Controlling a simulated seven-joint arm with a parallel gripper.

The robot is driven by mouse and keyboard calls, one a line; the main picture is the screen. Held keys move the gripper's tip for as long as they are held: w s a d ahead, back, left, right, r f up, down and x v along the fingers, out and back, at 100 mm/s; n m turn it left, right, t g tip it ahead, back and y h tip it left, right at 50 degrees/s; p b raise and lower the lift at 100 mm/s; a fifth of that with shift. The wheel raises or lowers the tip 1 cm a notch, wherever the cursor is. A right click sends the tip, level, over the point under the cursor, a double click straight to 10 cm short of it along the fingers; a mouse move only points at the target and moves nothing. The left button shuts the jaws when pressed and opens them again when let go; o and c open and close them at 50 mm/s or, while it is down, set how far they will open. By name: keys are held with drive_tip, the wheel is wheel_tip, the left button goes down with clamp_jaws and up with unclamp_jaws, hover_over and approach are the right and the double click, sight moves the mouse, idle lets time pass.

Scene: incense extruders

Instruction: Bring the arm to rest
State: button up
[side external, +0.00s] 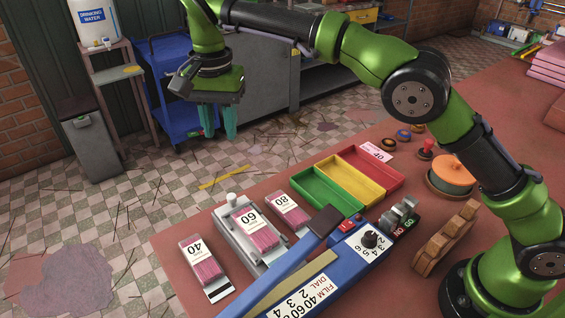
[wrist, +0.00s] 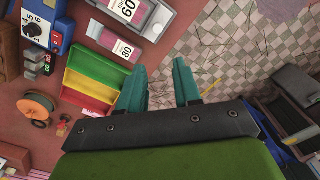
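My gripper (side external: 219,122) is raised at the upper left of the side view, over the floor beyond the table's far edge. Its two teal fingers point down and stand apart with nothing between them. In the wrist view my gripper (wrist: 166,85) also shows open and empty, with patterned floor and the table edge behind it. The green arm reaches across from its base at the right of the side view. The fingers touch nothing that I can see.
On the red table (side external: 190,302) stand a blue dial machine (side external: 345,250), a green-yellow-red tray (side external: 318,190), packs marked 40 (side external: 200,260), 60 (side external: 252,226) and 80 (side external: 287,210), and an orange-topped pot (side external: 452,170). A blue cart (side external: 165,75) stands on the floor behind my gripper.

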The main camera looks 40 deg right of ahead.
drive_tip(key=shift+r, duration=0.2)
drive_tip(key=s+d+n+t+y, duration=0.2)
drive_tip(key=s+d+n, duration=0.45)
drive_tip(key=d, duration=0.55)
drive_tip(key=s+d+t, duration=0.2)
drive_tip(key=s+d, duration=0.3)
drive_tip(key=s, duration=0.4)
drive_tip(key=s+d+m+t, duration=0.1)
drive_tip(key=s+d+t, duration=0.2)
drive_tip(key=s, duration=0.6)
drive_tip(key=d, duration=0.2)
drive_tip(key=shift+s+d, duration=0.2)
drive_tip(key=shift+d, duration=0.1)
